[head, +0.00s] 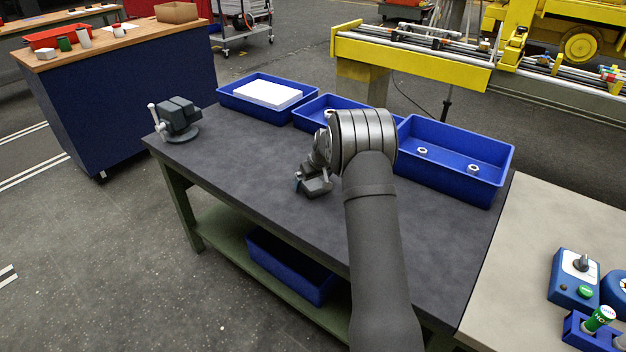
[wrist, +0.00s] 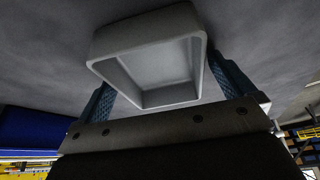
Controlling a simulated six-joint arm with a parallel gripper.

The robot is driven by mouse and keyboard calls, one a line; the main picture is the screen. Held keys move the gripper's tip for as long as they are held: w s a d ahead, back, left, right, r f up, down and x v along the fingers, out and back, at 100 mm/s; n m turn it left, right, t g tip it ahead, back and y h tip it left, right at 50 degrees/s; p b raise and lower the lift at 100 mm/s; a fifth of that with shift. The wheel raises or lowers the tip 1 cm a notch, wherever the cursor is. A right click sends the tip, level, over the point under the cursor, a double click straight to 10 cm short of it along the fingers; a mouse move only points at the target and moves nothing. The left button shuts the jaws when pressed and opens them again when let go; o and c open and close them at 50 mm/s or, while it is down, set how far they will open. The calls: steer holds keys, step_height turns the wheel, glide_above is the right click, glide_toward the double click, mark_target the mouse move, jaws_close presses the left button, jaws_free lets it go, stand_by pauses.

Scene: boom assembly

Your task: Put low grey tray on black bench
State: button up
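The low grey tray (wrist: 155,72) shows large in the wrist view, its open, empty inside facing the camera. My gripper (wrist: 160,80) has one blue-grey finger at each side of the tray. Both fingertips meet its outer walls, so it looks shut on the tray. In the head view my gripper (head: 312,184) is low over the middle of the black bench (head: 255,160), and I cannot make out the tray there. The grey bench surface lies behind the tray in the wrist view. I cannot tell whether the tray touches it.
A vise (head: 176,118) stands at the bench's left corner. Blue bins line its back edge: one with a white block (head: 267,93), one partly behind my arm (head: 318,108), and one with nuts (head: 455,160). A pale table (head: 540,225) adjoins on the right. The bench's left part is clear.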

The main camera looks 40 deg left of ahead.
mark_target(313, 186)
steer(key=v, duration=1.2)
steer(key=shift+r, duration=0.15)
steer(key=x, duration=1.2)
steer(key=shift+f, duration=0.3)
step_height(313, 186, up, 3)
steer(key=shift+f, duration=0.1)
steer(key=shift+r, duration=0.7)
